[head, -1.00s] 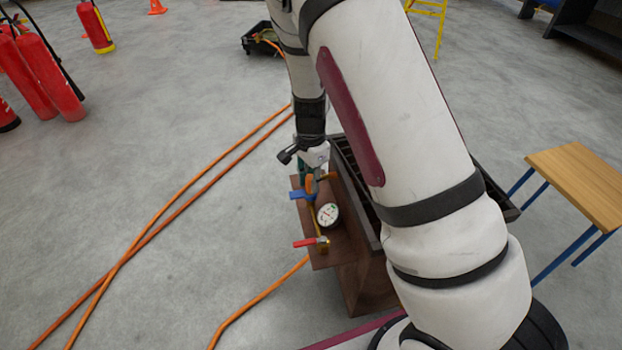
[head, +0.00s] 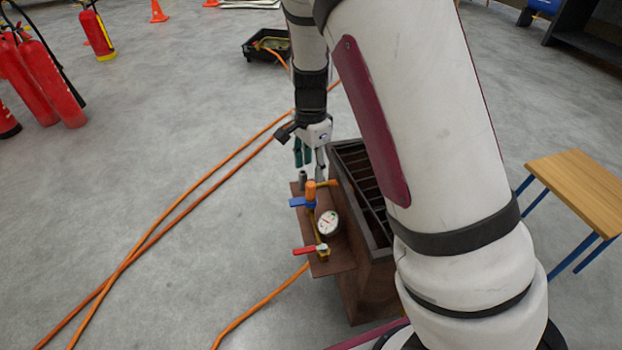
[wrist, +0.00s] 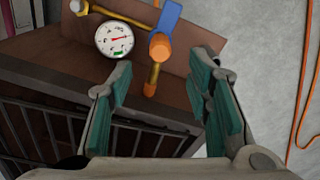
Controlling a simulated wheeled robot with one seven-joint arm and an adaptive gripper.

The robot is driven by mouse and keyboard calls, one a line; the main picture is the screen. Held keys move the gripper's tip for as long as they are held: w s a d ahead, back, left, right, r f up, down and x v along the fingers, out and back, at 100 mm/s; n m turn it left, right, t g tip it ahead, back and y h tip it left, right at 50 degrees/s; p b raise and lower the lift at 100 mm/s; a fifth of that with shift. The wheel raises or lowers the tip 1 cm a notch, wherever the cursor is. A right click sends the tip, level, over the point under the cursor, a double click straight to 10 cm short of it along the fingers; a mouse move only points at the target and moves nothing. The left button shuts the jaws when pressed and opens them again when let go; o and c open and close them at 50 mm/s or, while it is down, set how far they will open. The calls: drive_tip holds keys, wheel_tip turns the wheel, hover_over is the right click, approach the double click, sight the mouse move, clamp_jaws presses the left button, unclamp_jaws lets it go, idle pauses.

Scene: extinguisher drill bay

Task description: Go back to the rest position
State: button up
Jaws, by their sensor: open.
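My gripper (head: 309,160) is open and empty, with green pads on its fingers. In the head view it hangs just above the far end of a brown panel (head: 335,262) that carries valves and a gauge. The open fingers also show in the wrist view (wrist: 164,105), with clear space between them. Ahead of them are an orange-capped fitting (wrist: 158,48), a blue lever (wrist: 169,17) and a white dial gauge (wrist: 115,39). In the head view a red-handled valve (head: 312,249) sits at the panel's near end. My arm hides part of the scene.
A dark grated box (head: 350,165) stands beside the panel. Orange hoses (head: 190,195) lie across the floor at left. Red extinguishers (head: 48,80) stand at far left. A wooden-topped table (head: 580,185) is at right. A black open case (head: 262,45) lies behind. Grey floor at left is mostly clear.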

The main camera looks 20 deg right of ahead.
drive_tip(key=s+a+r+n+y, duration=0.2)
drive_tip(key=s+r+n, duration=0.5)
drive_tip(key=s+r, duration=1.15)
drive_tip(key=s+d+r+n+h, duration=0.1)
drive_tip(key=s+n, duration=0.3)
drive_tip(key=s, duration=0.5)
drive_tip(key=s+d+r+n+h, duration=0.15)
drive_tip(key=s+n, duration=0.25)
drive_tip(key=s, duration=0.6)
wheel_tip(320, 180, up, 37)
drive_tip(key=t+p, duration=0.4)
drive_tip(key=p, duration=3.1)
drive_tip(key=shift+w+p, duration=0.3)
drive_tip(key=shift+p, duration=0.05)
drive_tip(key=shift+a+y, duration=0.1)
drive_tip(key=shift+y, duration=0.15)
